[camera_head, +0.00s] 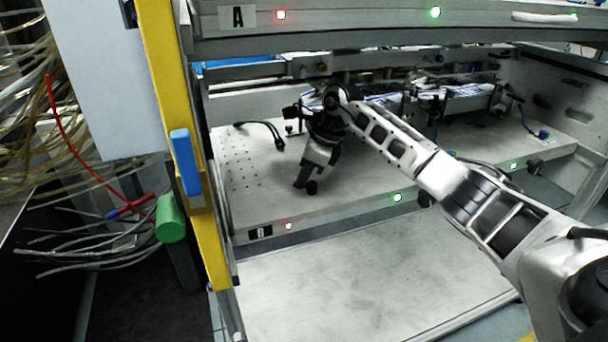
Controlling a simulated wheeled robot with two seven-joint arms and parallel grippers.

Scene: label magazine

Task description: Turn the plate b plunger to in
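Plate B (262,200) is the lower grey plate, with a black "B" label (260,233) on its front edge. A red light (288,226) shows beside the label and a green light (397,197) farther right. My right gripper (305,186) reaches in from the right and points down at the left part of plate B, near its front edge. Small dark shapes show at its fingertips. I cannot tell whether they are fingers or the plunger, or whether the gripper is open or shut. No plunger shows clearly. My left gripper is not in view.
Plate A (350,18) lies above, with its own red and green lights. A yellow post (175,120) with blue (185,162) and green (171,219) handles stands at left. Cables (262,131) lie on plate B. The white surface (360,270) below is clear.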

